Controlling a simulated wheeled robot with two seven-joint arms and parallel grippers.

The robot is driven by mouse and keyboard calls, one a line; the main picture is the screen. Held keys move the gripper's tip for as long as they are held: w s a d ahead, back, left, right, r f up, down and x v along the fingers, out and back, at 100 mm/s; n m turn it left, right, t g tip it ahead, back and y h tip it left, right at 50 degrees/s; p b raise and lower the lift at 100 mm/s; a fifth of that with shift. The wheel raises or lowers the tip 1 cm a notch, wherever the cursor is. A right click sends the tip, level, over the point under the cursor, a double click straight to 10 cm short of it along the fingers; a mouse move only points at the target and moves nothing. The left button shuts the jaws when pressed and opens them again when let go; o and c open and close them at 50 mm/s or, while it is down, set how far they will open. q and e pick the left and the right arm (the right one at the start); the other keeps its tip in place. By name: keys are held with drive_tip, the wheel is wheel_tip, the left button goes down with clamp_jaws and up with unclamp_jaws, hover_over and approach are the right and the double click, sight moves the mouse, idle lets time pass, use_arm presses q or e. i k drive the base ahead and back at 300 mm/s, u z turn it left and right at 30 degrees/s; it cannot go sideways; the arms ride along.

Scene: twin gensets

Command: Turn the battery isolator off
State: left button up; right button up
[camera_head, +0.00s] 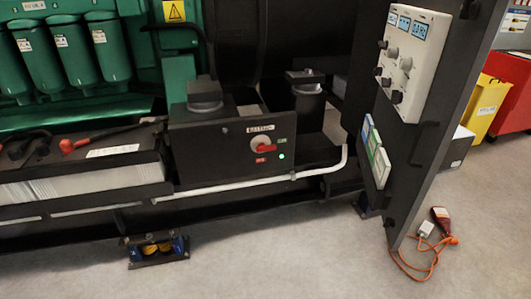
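The battery isolator is a red rotary handle (266,147) on the front of a black box (215,155) low on the genset. The handle lies roughly level. A white label plate (261,129) is above it. A small green label (281,140) is at its upper right and a small red label (260,160) at its lower left; their lettering is too small to read surely. A green lamp (281,156) is lit at its lower right. Neither of my grippers is in view.
A battery (85,170) with red and black cables stands left of the box. An open dark panel door (430,120) with a white control panel (408,60) stands at right. A handheld device with an orange cable (425,262) lies on the floor. The front floor is clear.

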sight(261, 147)
drive_tip(key=u, duration=0.2)
drive_tip(key=i, duration=1.2)
drive_tip(key=u, duration=0.75)
